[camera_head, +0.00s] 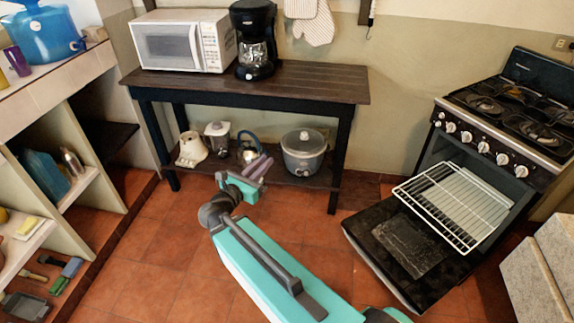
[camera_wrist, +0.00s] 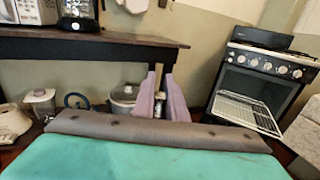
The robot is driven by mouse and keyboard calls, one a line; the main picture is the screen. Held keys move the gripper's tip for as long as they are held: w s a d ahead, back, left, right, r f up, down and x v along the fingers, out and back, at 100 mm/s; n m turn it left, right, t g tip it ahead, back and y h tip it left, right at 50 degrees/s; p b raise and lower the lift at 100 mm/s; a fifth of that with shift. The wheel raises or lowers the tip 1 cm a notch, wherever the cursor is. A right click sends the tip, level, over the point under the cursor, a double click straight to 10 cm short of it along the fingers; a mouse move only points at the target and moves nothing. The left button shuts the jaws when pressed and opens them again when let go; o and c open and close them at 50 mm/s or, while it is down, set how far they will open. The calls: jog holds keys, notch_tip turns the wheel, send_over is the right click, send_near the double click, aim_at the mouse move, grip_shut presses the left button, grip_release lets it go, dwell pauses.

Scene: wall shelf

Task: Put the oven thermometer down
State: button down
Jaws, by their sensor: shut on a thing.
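My gripper (camera_head: 259,166) has its mauve fingers closed and is held out in front of the wooden table, over the floor side of its lower shelf. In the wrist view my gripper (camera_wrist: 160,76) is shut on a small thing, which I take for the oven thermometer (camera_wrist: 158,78). Only a narrow tan and silvery strip of it shows between the fingers. Its face is hidden, and in the head view I cannot make it out.
The dark table (camera_head: 290,84) bears a microwave (camera_head: 185,40) and a coffee maker (camera_head: 254,45). Its lower shelf holds a slow cooker (camera_head: 303,152), a kettle and a blender. At right the stove's oven door (camera_head: 408,247) is down and its wire rack (camera_head: 455,203) is pulled out. Cubby shelves stand at left.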

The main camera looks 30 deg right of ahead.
jog(key=a+r+n+t+y, duration=0.1)
jog(key=a+r, duration=0.1)
jog(key=a, duration=0.9)
jog(key=shift+w+r, duration=0.3)
jog(key=shift+r, duration=0.05)
jog(key=shift+d, duration=0.1)
